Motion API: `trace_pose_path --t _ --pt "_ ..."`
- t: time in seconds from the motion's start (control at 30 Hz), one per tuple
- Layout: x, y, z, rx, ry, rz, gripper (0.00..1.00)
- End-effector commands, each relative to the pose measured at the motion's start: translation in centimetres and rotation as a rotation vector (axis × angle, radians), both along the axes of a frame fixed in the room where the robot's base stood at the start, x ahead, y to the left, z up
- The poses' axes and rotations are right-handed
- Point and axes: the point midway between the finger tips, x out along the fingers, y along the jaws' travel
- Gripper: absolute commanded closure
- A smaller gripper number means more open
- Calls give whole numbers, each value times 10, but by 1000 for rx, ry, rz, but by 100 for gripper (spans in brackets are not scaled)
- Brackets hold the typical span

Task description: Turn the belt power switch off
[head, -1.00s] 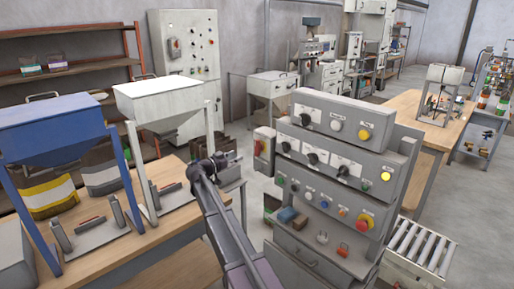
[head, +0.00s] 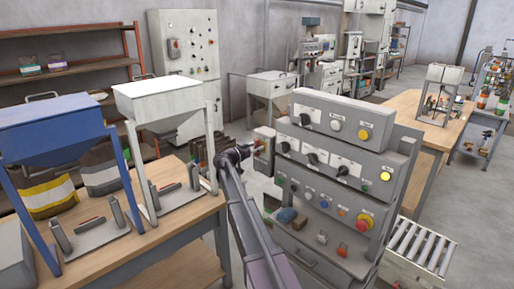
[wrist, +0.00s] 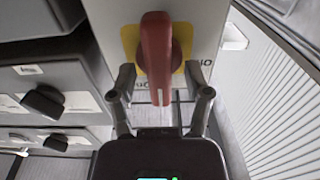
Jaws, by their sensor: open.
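A red handle (wrist: 157,50) sits on a yellow plate (wrist: 184,48) on the front of a grey switch box (wrist: 200,15). In the wrist view it points up and down the picture, with dark lettering beside the plate, partly hidden by my fingers. My gripper (wrist: 160,78) is open, one finger on each side of the handle's near part, with a visible gap on both sides. In the head view my gripper (head: 247,150) is at the switch box (head: 264,134), left of the control console; the handle is mostly hidden there.
The console (head: 330,155) with black knobs and buttons stands close to the right of my arm. The white hopper (head: 165,95) and wooden bench (head: 190,215) are to the left. A roller conveyor (head: 418,250) lies at the lower right.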

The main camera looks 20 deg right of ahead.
Motion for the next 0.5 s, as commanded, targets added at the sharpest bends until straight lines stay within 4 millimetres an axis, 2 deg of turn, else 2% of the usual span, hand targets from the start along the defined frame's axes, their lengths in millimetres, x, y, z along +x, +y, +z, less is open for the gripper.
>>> trace_pose_path --t 0.37,0.4,0.5 --pt "1 -4 0 0 0 0 37" --pt "1 -4 0 0 0 0 40" --pt "1 -3 0 0 0 0 70"
